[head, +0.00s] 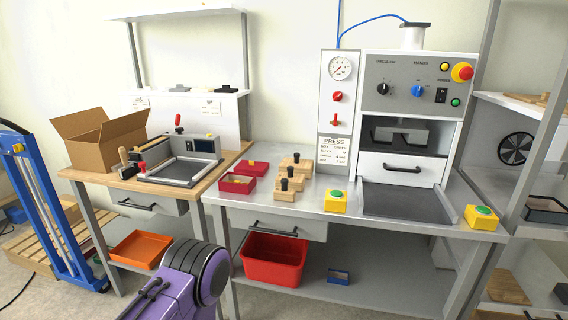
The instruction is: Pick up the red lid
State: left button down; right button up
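A red lid (256,167) lies on the metal bench near its left end, just behind an open red box (237,184). The box holds something light-coloured that is too small to tell. The lid is small in view and nothing covers it. Neither of my grippers is in view. Only a purple and black link of my arm shows at the bottom, well in front of and below the lid.
Several wooden blocks with black knobs (290,183) stand right of the red box. A yellow button box (335,201) and the press (408,130) are further right. A wooden bench with a cardboard box (99,140) is at left. A red bin (274,260) is below.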

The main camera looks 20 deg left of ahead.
aim_at(258, 168)
jog(key=u, duration=2.55)
jog(key=i, duration=1.9)
jog(key=z, duration=3.25)
